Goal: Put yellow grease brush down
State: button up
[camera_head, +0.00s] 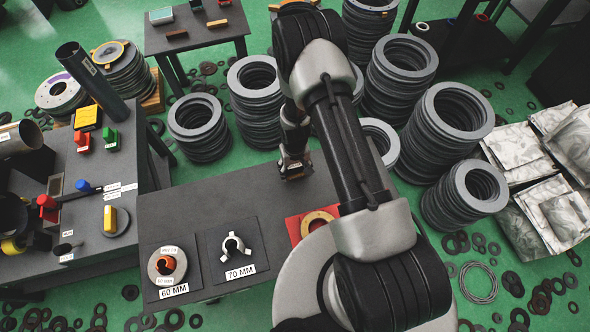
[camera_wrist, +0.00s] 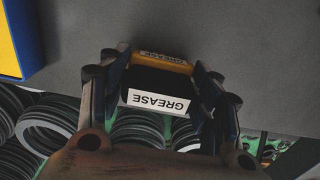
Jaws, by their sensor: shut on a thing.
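The yellow grease brush (camera_wrist: 165,63) is in the wrist view, with a yellow edge, a black body and a white GREASE label. My gripper (camera_wrist: 153,72) is shut on it, one finger on each side. In the head view my gripper (camera_head: 295,168) is at the back edge of the dark grey middle table (camera_head: 200,205), low over its top. The brush is mostly hidden there by the gripper. I cannot tell whether the brush touches the table.
A 60 MM flanged part (camera_head: 160,278), a 70 MM holder (camera_head: 233,246) and a red plate with a ring (camera_head: 300,229) sit at the table's front. A blue and yellow object (camera_wrist: 14,38) is in the wrist view. Ring stacks (camera_head: 198,128) stand behind; the table's back left is clear.

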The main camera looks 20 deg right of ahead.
jog(key=shift+f, duration=0.15)
jog(key=o, duration=1.1)
